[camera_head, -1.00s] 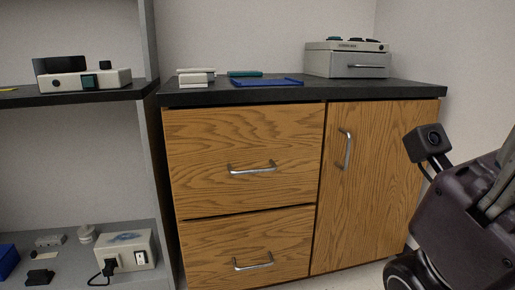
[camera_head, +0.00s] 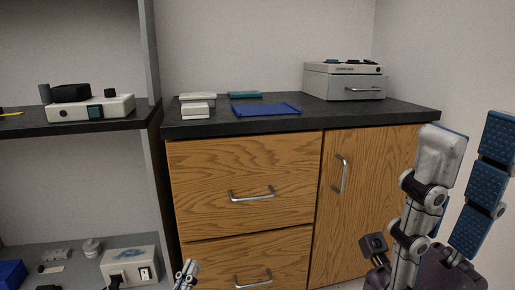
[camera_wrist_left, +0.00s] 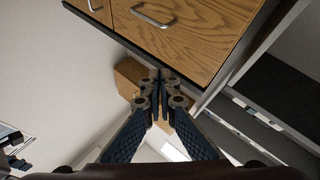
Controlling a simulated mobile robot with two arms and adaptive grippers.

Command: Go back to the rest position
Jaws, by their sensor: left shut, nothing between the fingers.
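My left gripper (camera_head: 187,268) shows only its fingertips at the bottom edge of the head view, in front of the drawers. In the left wrist view the same gripper (camera_wrist_left: 163,75) has its blue-padded fingers meeting at the tips, shut and empty. My right gripper (camera_head: 470,135) rises at the right of the head view, pointing up. Its fingers, one with its blue pad showing, stand well apart with nothing between them. It is in front of the right end of the wooden cabinet (camera_head: 370,200).
The dark countertop (camera_head: 340,113) bears a blue tray (camera_head: 266,110), white blocks (camera_head: 195,110), a teal piece (camera_head: 244,95) and a grey box (camera_head: 344,80). A shelf unit at left holds a white device (camera_head: 90,108), and a socket box (camera_head: 130,264) below. The drawers and door are closed.

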